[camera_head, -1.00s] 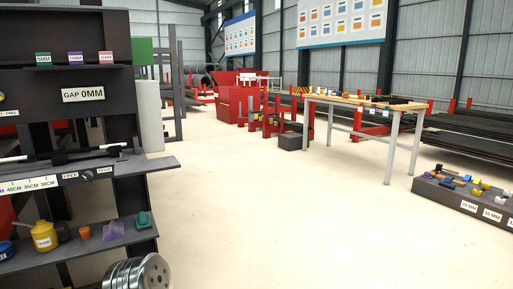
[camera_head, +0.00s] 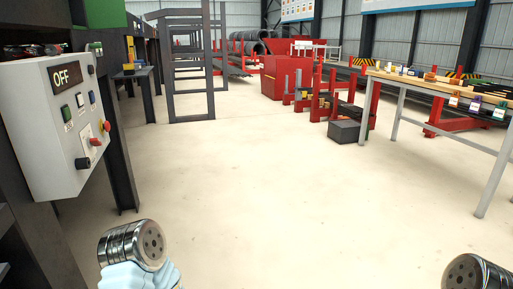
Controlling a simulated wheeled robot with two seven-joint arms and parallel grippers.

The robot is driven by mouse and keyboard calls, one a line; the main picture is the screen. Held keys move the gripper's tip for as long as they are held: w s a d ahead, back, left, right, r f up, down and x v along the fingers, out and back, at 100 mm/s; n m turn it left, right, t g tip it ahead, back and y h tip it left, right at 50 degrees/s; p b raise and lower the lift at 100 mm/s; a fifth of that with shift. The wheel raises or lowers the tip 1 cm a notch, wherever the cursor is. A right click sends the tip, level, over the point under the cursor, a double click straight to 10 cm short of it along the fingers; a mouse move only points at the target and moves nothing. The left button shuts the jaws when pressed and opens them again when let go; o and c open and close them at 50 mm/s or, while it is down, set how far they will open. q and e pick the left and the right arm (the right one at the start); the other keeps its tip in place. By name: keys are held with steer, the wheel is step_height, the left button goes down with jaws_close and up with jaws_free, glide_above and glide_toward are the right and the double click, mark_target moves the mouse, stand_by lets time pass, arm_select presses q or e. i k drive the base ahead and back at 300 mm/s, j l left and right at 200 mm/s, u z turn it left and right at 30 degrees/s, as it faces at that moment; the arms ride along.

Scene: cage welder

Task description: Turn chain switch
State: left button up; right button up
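A pale grey control box (camera_head: 38,120) is mounted on the dark machine at the left of the head view. Its display (camera_head: 67,77) reads OFF. Below are small buttons, a white plate with a red switch (camera_head: 97,141), a red knob on a yellow base (camera_head: 104,126) and a black knob (camera_head: 82,163). The small labels are unreadable, so I cannot tell which control is the chain switch. Metal ends of my arms show at the bottom left and bottom right, below and apart from the box. No gripper fingers are visible.
A wooden-topped table (camera_head: 420,82) with small coloured items stands at the right. Red stands (camera_head: 325,95) and a dark box (camera_head: 346,131) are farther back. A dark post (camera_head: 118,165) stands just behind the control box. The middle floor is clear.

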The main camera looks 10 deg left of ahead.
mark_target(91, 142)
steer(key=i+j+u, duration=0.3)
steer(key=i, duration=0.6)
steer(key=i+l+u, duration=0.1)
steer(key=i+u, duration=0.15)
steer(key=i, duration=0.6)
steer(key=i+l+u, duration=0.3)
steer(key=i, duration=1.65)
steer(key=i+l+u, duration=0.1)
steer(key=i, duration=0.95)
steer(key=i+l+u, duration=0.1)
steer(key=u, duration=2.9)
